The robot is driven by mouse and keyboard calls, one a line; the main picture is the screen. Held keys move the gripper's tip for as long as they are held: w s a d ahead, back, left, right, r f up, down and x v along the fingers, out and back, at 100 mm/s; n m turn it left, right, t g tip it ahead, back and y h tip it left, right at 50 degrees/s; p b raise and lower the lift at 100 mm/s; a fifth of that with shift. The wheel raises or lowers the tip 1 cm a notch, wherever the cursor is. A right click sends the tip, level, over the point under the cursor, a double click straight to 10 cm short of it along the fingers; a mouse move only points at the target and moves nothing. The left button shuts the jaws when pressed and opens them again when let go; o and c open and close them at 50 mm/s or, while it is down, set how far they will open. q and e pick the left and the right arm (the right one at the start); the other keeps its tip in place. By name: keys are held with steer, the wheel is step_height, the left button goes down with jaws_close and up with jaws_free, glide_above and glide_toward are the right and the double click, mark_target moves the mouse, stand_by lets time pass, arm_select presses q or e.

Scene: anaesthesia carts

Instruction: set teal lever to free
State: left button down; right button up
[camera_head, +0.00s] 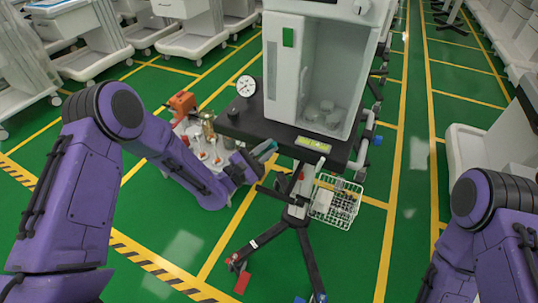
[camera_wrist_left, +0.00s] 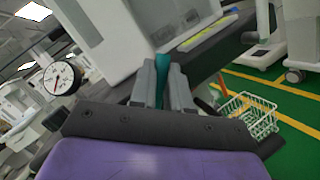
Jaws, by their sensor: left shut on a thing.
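The teal lever (camera_head: 265,148) sits below the front edge of the cart's dark shelf in the head view. In the left wrist view the teal lever (camera_wrist_left: 162,66) stands upright between the fingers. My left gripper (camera_head: 254,156) is shut on it; its two grey fingers (camera_wrist_left: 163,82) press on the lever from both sides. The lever's lower part and its mount are hidden by the gripper. My right arm (camera_head: 485,235) shows at the lower right of the head view, but its gripper is out of view.
The white cart cabinet (camera_head: 345,50) stands on the dark shelf (camera_head: 258,122). A round gauge (camera_head: 246,86) is at the shelf's left. A white wire basket (camera_head: 335,200) hangs below on the right. Black base legs (camera_head: 310,262) spread on the green floor. Other carts line both sides.

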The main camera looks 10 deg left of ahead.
arm_select(q)
steer(key=n+t+b, duration=0.1)
steer(key=n, duration=0.1)
steer(key=a+n+t+y+b, duration=0.1)
steer(key=n, duration=0.2)
steer(key=a+n+t+b, duration=0.1)
steer(key=n, duration=0.1)
steer(key=shift+w+r+y, duration=0.15)
steer(key=shift+r+y, duration=0.15)
steer(key=shift+r, duration=0.05)
steer(key=shift+n, duration=0.4)
steer(key=c, duration=1.1)
jaws_free()
steer(key=shift+a+b, duration=0.1)
steer(key=shift+b, duration=0.2)
steer(key=b+v, duration=0.2)
steer(key=v, duration=0.8)
steer(key=shift+s+f, duration=0.15)
steer(key=shift+s, duration=0.05)
